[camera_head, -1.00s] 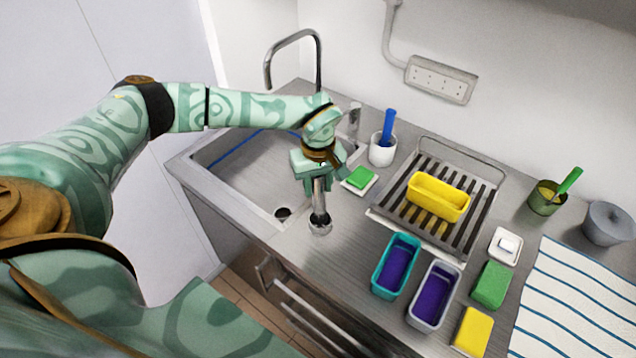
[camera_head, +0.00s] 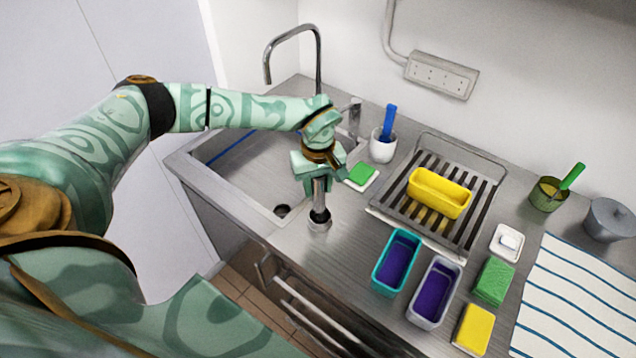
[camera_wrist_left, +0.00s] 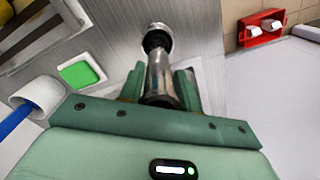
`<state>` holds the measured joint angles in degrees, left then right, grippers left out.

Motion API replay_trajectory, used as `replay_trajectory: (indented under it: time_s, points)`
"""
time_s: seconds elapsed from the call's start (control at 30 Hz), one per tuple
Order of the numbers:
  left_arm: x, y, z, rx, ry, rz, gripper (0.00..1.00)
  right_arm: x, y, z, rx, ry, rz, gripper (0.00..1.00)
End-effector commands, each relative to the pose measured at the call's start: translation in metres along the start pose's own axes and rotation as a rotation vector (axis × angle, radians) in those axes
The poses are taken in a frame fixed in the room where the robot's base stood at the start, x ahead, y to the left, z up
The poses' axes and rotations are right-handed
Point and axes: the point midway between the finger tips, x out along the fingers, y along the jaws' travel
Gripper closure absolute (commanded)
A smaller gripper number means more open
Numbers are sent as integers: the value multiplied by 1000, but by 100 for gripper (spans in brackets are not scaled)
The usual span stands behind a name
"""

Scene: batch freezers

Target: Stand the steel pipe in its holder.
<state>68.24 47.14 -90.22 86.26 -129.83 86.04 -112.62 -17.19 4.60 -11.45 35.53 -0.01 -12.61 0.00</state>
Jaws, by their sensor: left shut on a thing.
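My left gripper (camera_head: 318,178) is shut on the steel pipe (camera_head: 319,194), which hangs about upright below it. The pipe also shows in the left wrist view (camera_wrist_left: 160,78), between the two green fingers. The holder (camera_head: 319,224), a small round steel piece with a dark opening, is on the counter right of the sink. It also shows in the wrist view (camera_wrist_left: 157,36). The pipe's lower end lines up with the holder's dark mouth; I cannot tell how deep it sits. My right gripper is not in view.
A green sponge on a white dish (camera_head: 362,175) and a white cup with a blue handle (camera_head: 383,148) stand close by. A dish rack (camera_head: 395,205) holds a yellow tub. Teal (camera_head: 377,275) and grey (camera_head: 415,310) tubs are to the right. The sink (camera_head: 215,165) is left.

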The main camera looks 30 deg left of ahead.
Motion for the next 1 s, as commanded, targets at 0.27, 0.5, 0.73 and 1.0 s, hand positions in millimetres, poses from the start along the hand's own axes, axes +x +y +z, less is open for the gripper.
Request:
replay_trajectory:
  time_s: [0.27,0.5,0.73,1.0]
  points:
    - [6,0,0,0,0,0,100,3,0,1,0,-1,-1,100]
    - [6,0,0,0,0,0,100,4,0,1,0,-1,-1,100]
    - [6,0,0,0,0,0,58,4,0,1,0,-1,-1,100]
    - [2,0,0,0,0,0,58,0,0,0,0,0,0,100]
